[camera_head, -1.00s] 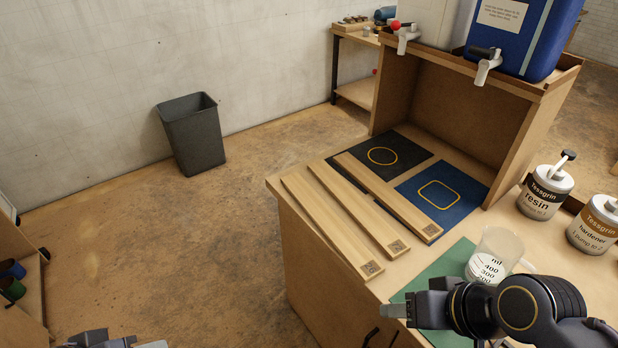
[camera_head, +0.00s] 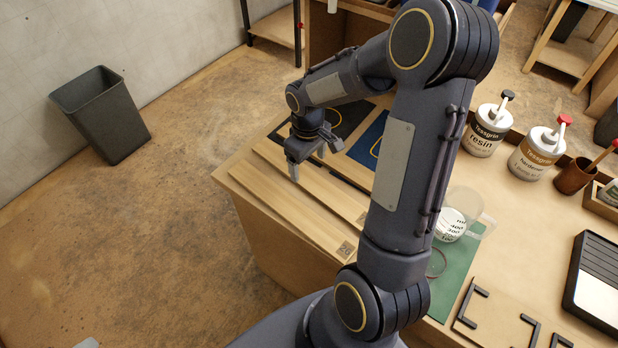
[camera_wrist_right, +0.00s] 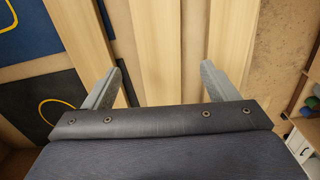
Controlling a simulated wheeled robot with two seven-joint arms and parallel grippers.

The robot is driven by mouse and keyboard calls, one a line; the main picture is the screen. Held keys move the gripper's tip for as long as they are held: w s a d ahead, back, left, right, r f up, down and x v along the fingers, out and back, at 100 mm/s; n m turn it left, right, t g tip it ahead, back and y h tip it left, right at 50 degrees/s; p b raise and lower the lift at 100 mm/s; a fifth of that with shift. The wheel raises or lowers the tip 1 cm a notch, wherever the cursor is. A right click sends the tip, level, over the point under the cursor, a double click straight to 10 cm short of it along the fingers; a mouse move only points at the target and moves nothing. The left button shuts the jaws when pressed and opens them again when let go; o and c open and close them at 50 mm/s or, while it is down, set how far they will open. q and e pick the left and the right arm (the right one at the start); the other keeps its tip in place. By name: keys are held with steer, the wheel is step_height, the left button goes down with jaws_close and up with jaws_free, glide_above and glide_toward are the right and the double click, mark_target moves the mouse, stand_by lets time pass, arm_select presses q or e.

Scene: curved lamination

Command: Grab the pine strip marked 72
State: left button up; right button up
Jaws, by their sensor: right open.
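Several pale pine strips lie side by side on the bench. My right gripper (camera_head: 306,165) is open and points down over the strips' far part. In the right wrist view the middle strip (camera_wrist_right: 155,45) runs between the open fingers (camera_wrist_right: 160,80); no mark shows there. A grey bit of my left gripper (camera_head: 88,343) shows at the bottom left.
Black and blue mats (camera_head: 370,140) lie behind the strips. A measuring cup (camera_head: 452,225) stands on a green mat (camera_head: 462,270). Resin (camera_head: 488,130) and hardener (camera_head: 537,153) pots stand to the right. A bin (camera_head: 102,115) stands on the floor at left.

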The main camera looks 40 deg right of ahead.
mark_target(312, 181)
steer(key=f, duration=0.3)
steer(key=s+f+p, duration=0.1)
steer(key=f, duration=0.1)
steer(key=shift+s+d+f, duration=0.15)
steer(key=shift+d+f, duration=0.05)
steer(key=shift+f, duration=0.2)
steer(key=c, duration=1.1)
steer(key=shift+c, duration=0.3)
steer(key=shift+r, duration=0.15)
